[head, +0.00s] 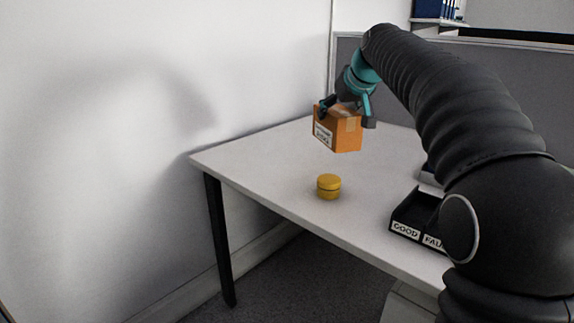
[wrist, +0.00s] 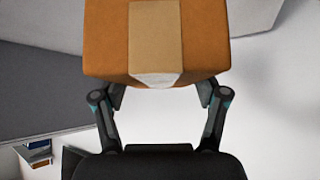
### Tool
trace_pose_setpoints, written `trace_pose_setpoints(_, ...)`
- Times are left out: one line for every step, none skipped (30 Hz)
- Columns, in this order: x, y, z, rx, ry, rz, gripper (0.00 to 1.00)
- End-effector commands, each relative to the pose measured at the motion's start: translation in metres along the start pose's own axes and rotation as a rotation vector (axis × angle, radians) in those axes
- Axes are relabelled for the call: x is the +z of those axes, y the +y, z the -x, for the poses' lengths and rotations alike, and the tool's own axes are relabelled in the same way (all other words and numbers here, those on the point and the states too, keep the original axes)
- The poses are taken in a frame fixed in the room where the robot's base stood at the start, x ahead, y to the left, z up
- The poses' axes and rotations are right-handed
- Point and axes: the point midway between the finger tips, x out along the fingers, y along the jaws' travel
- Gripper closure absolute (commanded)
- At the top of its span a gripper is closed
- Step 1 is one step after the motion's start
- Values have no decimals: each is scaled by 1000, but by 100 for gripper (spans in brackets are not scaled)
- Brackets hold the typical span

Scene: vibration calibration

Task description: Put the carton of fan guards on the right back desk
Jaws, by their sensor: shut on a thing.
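An orange-brown carton (head: 345,135) with a tan tape strip and a white label is held in the head view. My gripper (head: 346,108) is shut on it from above, over the back part of the desk (head: 255,160). The carton appears to hang above the white desktop, apart from it. In the wrist view the carton (wrist: 190,38) fills the top middle, between the two fingers of my gripper (wrist: 160,98). The fingertips are partly hidden by the carton.
A yellow round tin (head: 329,187) stands on the desk near its front edge. A black tray (head: 408,220) labelled GOOD and FAU... is to its right, partly behind my arm. A white wall (head: 200,70) and a grey partition (head: 345,75) bound the desk. The desk's left corner is clear.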

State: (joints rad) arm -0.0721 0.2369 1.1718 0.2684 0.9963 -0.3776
Motion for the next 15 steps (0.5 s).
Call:
trace_pose_setpoints(-10,3,-10,-15,1,15,83)
trace_pose_setpoints(-15,3,-15,-24,0,24,83)
trace_pose_setpoints(-21,4,-21,-36,3,36,83)
trace_pose_setpoints(-24,5,-25,-43,3,44,83)
trace_pose_setpoints(-27,5,-29,-51,3,53,83)
trace_pose_setpoints(-31,6,-33,-60,5,61,83)
trace_pose_setpoints(-33,6,-36,-66,6,68,83)
trace_pose_setpoints(-35,6,-38,-70,7,74,83)
trace_pose_setpoints(-37,6,-40,-76,7,80,83)
trace_pose_setpoints(-38,6,-42,-79,7,83,83)
trace_pose_setpoints(-39,6,-44,-82,7,86,83)
trace_pose_setpoints(-40,4,-47,-85,8,89,83)
trace_pose_setpoints(-40,1,-49,-87,8,90,83)
trace_pose_setpoints(-40,-2,-52,-88,7,92,83)
trace_pose_setpoints(-39,-6,-58,-88,7,93,83)
